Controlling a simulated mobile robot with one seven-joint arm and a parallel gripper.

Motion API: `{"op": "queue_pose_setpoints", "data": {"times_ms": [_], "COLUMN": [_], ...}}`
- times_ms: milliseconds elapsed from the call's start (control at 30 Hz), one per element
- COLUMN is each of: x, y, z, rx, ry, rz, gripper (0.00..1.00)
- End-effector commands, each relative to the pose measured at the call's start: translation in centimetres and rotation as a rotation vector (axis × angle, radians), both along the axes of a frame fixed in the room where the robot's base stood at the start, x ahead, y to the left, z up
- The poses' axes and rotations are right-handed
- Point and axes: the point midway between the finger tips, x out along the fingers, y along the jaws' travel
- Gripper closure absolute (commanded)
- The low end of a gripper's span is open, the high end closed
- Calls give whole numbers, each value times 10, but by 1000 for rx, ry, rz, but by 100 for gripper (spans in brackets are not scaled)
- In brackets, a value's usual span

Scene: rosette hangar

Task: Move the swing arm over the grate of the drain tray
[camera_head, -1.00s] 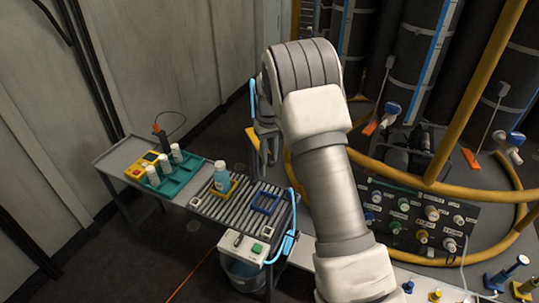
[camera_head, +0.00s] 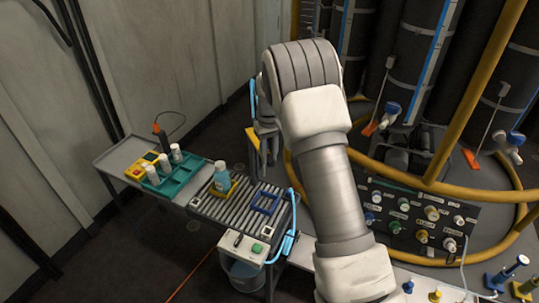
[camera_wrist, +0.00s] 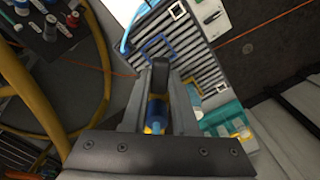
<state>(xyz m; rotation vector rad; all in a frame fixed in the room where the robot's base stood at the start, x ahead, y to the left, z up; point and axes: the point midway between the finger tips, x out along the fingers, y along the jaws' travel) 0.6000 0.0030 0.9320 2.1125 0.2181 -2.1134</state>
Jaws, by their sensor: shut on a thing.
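The drain tray's slatted grate (camera_head: 222,212) lies at the lower left in the head view, and its slats (camera_wrist: 196,42) show beyond my fingers in the wrist view. My gripper (camera_wrist: 158,85) is shut on a part with blue and yellow surfaces (camera_wrist: 155,113), apparently the swing arm's end; the fingers hide most of it. In the head view my gripper (camera_head: 266,135) is largely behind my arm, beside a yellow piece (camera_head: 253,138), at the grate's far right side. I cannot tell whether the held part is over the grate.
A blue square frame (camera_head: 265,203) and a yellow frame with a bottle (camera_head: 222,178) are on the grate. A teal rack of white-capped bottles (camera_head: 172,178) stands left. A control box (camera_head: 243,248) is in front, with a blue hose (camera_head: 291,235) beside it. Yellow pipes (camera_head: 480,85) and a valve panel (camera_head: 415,218) are right.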

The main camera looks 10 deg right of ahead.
Motion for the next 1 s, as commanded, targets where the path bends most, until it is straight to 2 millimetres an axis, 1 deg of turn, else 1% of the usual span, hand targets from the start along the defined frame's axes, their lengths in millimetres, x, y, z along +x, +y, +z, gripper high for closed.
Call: {"op": "queue_pose_setpoints", "data": {"times_ms": [167,367,667,800,1000], "x": [-1,-3,0,6,15], "y": [7,26,70,89,111], "z": [1,2,2,2,2], "rx": [0,0,0,-1,0], "ry": [-2,-1,-1,-2,-3], "rz": [-37,-146,-401,-520,-666], "gripper": [100,100,100,100,100]}}
